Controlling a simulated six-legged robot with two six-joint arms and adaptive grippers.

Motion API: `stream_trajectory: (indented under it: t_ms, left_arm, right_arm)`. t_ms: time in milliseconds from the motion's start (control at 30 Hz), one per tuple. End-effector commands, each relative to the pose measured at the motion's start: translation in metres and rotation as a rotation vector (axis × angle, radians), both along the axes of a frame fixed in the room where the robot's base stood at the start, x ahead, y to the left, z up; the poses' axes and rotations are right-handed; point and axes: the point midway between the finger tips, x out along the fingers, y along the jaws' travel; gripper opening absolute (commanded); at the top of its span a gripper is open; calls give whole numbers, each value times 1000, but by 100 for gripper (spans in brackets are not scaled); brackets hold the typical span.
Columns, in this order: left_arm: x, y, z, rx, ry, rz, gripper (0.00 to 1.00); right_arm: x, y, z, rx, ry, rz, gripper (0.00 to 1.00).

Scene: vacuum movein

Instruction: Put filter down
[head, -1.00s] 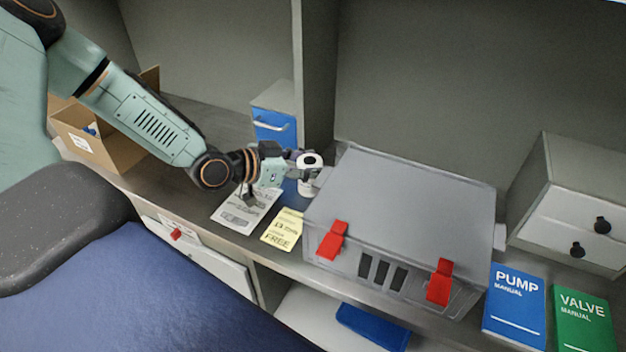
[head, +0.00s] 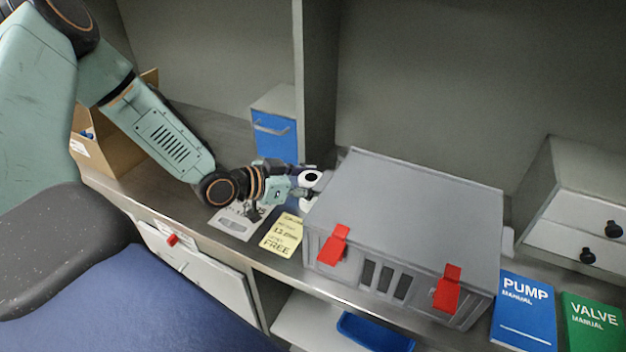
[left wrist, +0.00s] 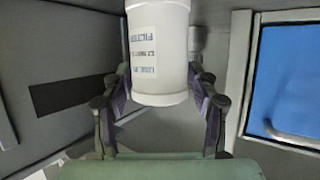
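The white filter (head: 309,178) is an upright cylinder with a dark round opening on top, just left of the grey case (head: 425,190). Its printed label shows in the left wrist view (left wrist: 158,55). My left gripper (head: 305,187) has one finger on each side of the filter. In the left wrist view the fingers (left wrist: 160,88) press against its lower sides. The case and gripper partly hide the filter's base, so I cannot tell whether it touches the counter. My right gripper is not in view.
A yellow note (head: 282,236) and a grey printed sheet (head: 236,222) lie on the counter in front. A blue-fronted cabinet (head: 275,137) stands behind. A cardboard box (head: 105,155) is at left. Blue (head: 524,310) and green (head: 592,325) manuals lie right of the case.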

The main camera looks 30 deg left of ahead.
Motion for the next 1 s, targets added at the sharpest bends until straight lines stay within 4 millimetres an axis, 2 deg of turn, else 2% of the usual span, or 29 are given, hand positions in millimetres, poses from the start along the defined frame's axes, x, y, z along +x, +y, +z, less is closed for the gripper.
stream_trajectory:
  t_ms: [100,367,500,767,1000]
  left_arm:
    - [0,0,0,0,0,0,71]
    - [0,0,1,0,-1,0,71]
    - [-1,1,7,-1,-2,1,71]
    - [-21,11,18,-5,-2,6,71]
    - [-42,22,29,-3,-2,5,71]
  right_arm:
    - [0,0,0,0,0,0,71]
    - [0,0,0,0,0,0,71]
    - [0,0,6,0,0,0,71]
    - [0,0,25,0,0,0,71]
    - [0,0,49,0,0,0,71]
